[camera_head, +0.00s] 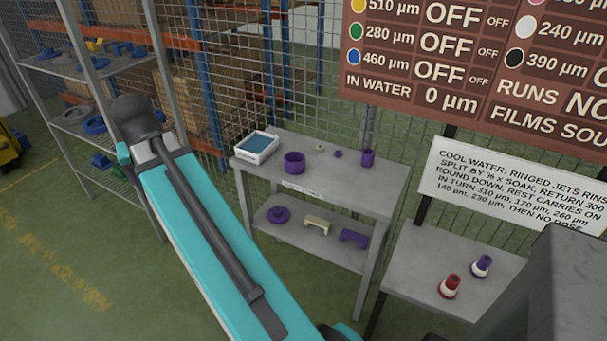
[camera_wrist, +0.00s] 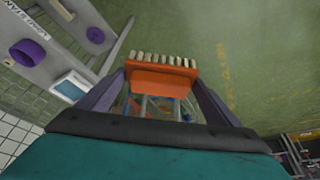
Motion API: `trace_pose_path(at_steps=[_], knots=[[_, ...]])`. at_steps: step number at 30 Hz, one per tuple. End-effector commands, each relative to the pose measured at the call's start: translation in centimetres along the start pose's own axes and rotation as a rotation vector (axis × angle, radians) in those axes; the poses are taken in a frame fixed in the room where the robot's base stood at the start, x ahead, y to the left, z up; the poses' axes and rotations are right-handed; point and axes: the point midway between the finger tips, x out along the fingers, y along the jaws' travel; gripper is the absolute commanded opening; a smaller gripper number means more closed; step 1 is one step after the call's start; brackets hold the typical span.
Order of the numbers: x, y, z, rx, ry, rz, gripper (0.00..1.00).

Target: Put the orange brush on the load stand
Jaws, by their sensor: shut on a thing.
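The orange brush (camera_wrist: 163,78), with a row of pale bristles along its far edge, shows in the wrist view. My gripper (camera_wrist: 161,84) has its two purple fingers on either side of the brush and is shut on it. The brush is held over open green floor, apart from the load stand. The load stand (camera_head: 377,192) is a grey two-level table in the head view, with a label on its front edge. Its top also shows at the upper left of the wrist view (camera_wrist: 50,70). My gripper and the brush cannot be made out in the head view.
A side table (camera_head: 420,258) holds red and purple pieces. Wire mesh stands behind.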

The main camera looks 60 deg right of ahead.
Motion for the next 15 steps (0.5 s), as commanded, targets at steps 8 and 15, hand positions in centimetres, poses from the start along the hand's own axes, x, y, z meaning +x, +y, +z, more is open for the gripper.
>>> trace_pose_path(at_steps=[8,15], knots=[[2.4,9.3,0.3,0.242,0.001,0.1,0.68],[3.7,17.1,1.4,0.449,0.001,0.186,0.68]])
